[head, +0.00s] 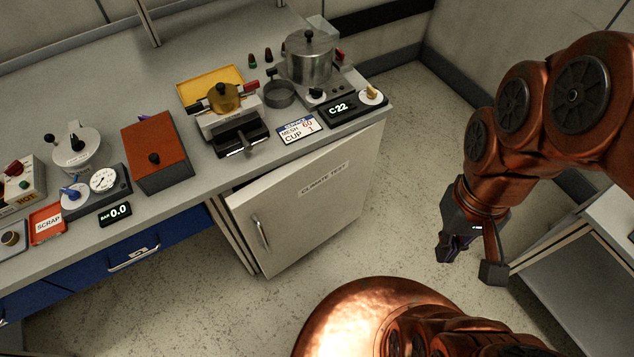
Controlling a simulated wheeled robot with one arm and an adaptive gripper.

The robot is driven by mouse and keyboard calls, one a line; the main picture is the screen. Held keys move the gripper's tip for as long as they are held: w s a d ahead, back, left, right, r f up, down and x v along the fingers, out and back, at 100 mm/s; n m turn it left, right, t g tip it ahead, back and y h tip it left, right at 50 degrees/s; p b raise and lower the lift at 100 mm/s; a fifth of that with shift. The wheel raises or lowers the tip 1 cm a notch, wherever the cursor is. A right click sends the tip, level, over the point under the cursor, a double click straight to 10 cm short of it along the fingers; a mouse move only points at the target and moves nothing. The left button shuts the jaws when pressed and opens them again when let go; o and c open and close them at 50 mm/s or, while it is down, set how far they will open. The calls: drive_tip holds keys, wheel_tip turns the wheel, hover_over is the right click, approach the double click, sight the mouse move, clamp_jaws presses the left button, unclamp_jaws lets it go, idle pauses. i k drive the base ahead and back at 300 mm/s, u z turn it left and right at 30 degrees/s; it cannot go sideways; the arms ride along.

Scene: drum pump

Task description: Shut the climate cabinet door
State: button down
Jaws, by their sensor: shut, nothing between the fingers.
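The climate cabinet door (305,210) is a pale panel labelled "CLIMATE TEST" under the right end of the counter. Its upright metal handle (261,232) is near its left edge. The door looks slightly ajar, with its left edge standing out from the cabinet's side (232,236); the exact gap is hard to judge. My gripper (467,260) is to the right of the door, pointing down over open floor, shut and empty. It is clear of the door and handle. The cabinet's inside is hidden.
The counter (300,150) above holds a metal pot (309,58), a yellow-topped device (225,105), a red-brown box (156,152) and gauges. Blue drawers (130,255) are left of the cabinet. A pale bench (590,250) stands at right. Floor between is clear.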

sight(284, 214)
drive_tip(key=z, duration=0.45)
drive_tip(key=k, duration=1.2)
drive_tip(key=u, duration=1.8)
drive_tip(key=i, duration=0.5)
drive_tip(key=z, duration=0.05)
